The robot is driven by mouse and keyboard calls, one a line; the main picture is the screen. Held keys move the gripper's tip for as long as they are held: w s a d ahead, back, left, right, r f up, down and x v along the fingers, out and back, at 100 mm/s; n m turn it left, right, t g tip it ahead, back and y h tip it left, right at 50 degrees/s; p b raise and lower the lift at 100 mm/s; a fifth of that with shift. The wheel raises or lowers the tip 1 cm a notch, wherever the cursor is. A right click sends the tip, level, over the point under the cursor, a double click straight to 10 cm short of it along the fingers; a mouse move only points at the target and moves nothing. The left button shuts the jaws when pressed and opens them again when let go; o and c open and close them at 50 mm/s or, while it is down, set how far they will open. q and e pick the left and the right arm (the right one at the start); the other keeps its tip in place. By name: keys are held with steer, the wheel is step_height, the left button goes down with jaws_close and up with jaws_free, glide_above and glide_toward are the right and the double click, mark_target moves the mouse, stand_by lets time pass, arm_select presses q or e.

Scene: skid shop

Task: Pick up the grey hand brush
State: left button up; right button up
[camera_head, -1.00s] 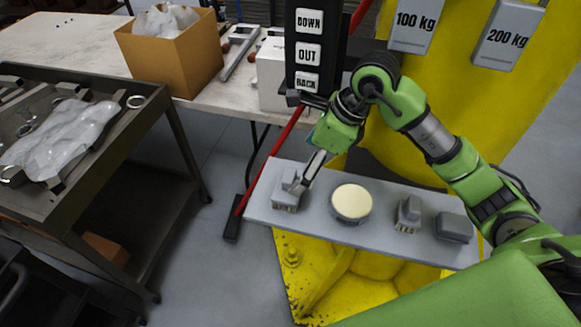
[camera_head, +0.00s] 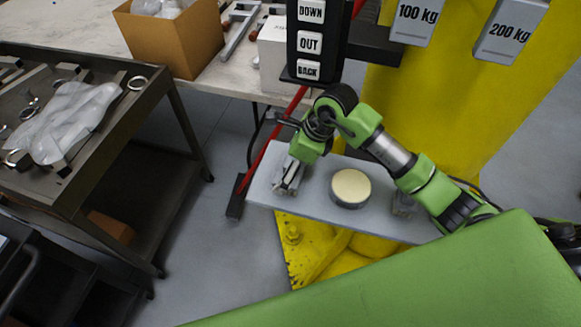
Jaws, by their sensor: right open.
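A grey hand brush (camera_head: 279,187) stands at the left end of a grey shelf plate (camera_head: 320,208), mostly hidden by my right gripper. My right gripper (camera_head: 288,182) points down over this brush, with its fingers at the brush's upper part. It is open; whether the fingers touch the brush I cannot tell. A second small grey brush (camera_head: 402,207) stands further right on the plate, partly covered by my right arm. My left gripper is not in view.
A round cream-topped tin (camera_head: 350,187) stands between the two brushes. A black panel with button labels (camera_head: 315,45) rises behind. A red-handled tool (camera_head: 270,150) leans just left of the plate. A cart (camera_head: 130,110) is at left.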

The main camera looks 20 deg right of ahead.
steer(key=shift+x, duration=1)
steer(key=shift+a+f, duration=0.15)
steer(key=c, duration=1.2)
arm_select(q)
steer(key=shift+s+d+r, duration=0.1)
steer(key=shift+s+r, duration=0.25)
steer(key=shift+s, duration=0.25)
arm_select(e)
steer(key=shift+c, duration=0.2)
steer(key=shift+w, duration=0.1)
steer(key=shift+c, duration=0.2)
